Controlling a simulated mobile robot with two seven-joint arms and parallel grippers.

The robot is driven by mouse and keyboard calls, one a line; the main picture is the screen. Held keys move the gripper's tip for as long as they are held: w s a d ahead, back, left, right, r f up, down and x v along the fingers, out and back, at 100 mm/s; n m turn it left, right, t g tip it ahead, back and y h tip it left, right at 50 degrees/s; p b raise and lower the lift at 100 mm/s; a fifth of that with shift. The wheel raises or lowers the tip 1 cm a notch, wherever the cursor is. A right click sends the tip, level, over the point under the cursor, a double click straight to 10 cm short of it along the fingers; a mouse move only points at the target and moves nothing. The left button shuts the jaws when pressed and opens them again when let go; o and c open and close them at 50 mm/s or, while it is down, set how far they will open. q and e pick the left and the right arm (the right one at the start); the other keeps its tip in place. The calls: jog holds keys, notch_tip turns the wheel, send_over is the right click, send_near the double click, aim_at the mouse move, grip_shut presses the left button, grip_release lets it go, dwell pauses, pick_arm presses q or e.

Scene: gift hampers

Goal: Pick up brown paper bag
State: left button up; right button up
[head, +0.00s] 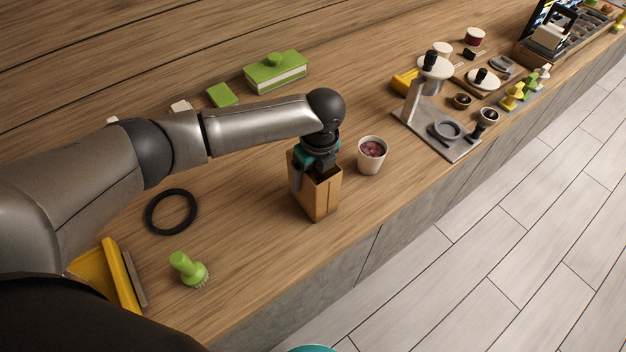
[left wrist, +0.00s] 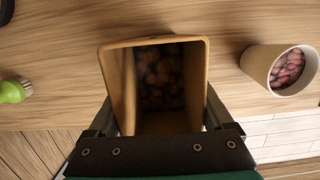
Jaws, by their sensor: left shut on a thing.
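The brown paper bag (head: 318,194) stands upright on the wooden counter near its front edge. In the left wrist view the bag (left wrist: 119,82) is open at the top, with dark roundish things at its bottom. My left gripper (head: 316,165) reaches down over the bag from above. Its fingers (left wrist: 160,122) lie along the bag's two sides, and it is shut on the bag. I cannot tell whether the bag's base is touching the counter. My right gripper is not in view.
A white cup (head: 371,157) with reddish contents stands just right of the bag. A black ring (head: 171,212), a green brush (head: 188,268) and a yellow dustpan (head: 112,272) lie to the left. A grey stand (head: 437,130) is further right. The front edge is close.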

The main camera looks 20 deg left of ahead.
pick_arm(q)
jog(key=shift+r, duration=0.15)
notch_tip(320, 180, up, 20)
dwell(1.2)
jog(key=shift+r, duration=0.1)
